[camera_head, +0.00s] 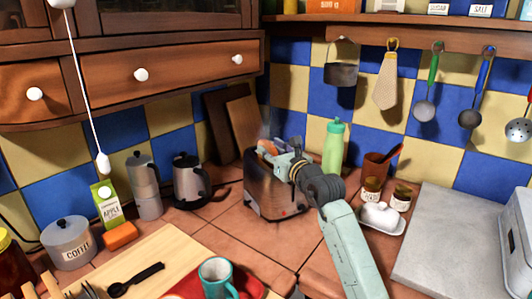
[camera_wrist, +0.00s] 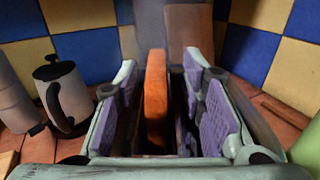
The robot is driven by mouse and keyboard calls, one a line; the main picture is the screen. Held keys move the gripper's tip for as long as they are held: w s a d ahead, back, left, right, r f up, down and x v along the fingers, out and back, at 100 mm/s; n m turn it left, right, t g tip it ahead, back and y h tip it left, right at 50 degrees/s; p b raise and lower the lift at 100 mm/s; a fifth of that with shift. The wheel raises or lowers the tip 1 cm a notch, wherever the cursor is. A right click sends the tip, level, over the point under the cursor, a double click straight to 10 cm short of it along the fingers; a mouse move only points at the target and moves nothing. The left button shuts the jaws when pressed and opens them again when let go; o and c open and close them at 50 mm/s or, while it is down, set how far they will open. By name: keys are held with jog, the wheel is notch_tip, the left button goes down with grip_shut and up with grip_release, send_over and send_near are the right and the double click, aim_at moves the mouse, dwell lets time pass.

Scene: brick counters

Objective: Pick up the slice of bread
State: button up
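The slice of bread (camera_head: 268,147) stands upright in the top of the metal toaster (camera_head: 262,187), its lower part hidden inside. In the wrist view the bread (camera_wrist: 156,88) shows as an orange-brown edge between my two purple-padded fingers. My gripper (camera_head: 279,154) is at the toaster's top, reaching in from the right. In the wrist view my gripper (camera_wrist: 160,100) is open, with a finger on each side of the bread. The bread is nearer the left finger, with a wider dark gap on the right.
A black and steel kettle (camera_head: 188,181) stands left of the toaster, and a green bottle (camera_head: 333,150) behind to its right. Cutting boards (camera_head: 242,125) lean on the wall behind. A white dish (camera_head: 380,217) and small jars sit to the right.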

jog(key=shift+w+a, duration=0.3)
jog(key=shift+r, duration=0.1)
jog(key=shift+s, duration=0.1)
jog(key=shift+c, duration=0.4)
grip_shut()
